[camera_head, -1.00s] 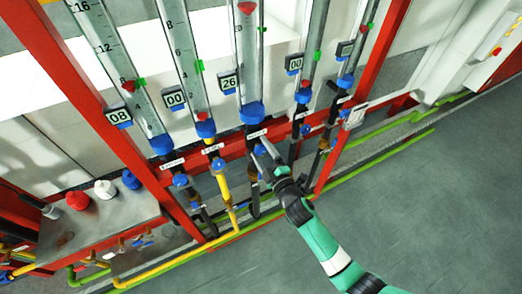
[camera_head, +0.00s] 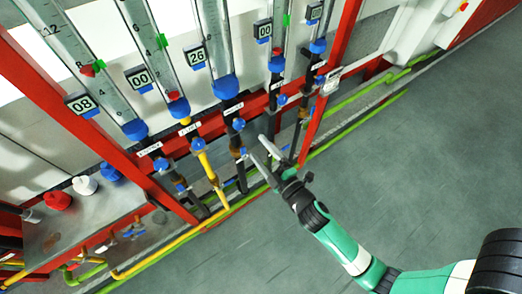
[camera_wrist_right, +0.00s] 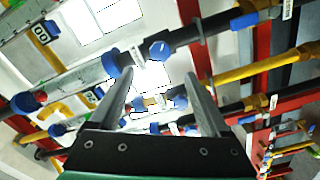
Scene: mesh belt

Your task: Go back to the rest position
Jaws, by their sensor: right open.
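My right gripper (camera_head: 262,152) is in front of the lower pipes of the flow-meter rack in the head view. Its two fingers are apart with nothing between them. In the right wrist view my right gripper (camera_wrist_right: 160,100) is also open, and pipes with blue valve knobs show beyond the fingers. The blue knob (camera_head: 238,125) under the middle tube is just up and left of the fingertips, and I see a gap between them. My left gripper is not in either view.
Several clear tubes with blue ends, such as the middle tube (camera_head: 212,40), stand on a red frame (camera_head: 338,60). A metal bench (camera_head: 60,232) with red, white and blue caps is at lower left. Yellow and green pipes run along the floor. The grey floor (camera_head: 400,180) at right is clear.

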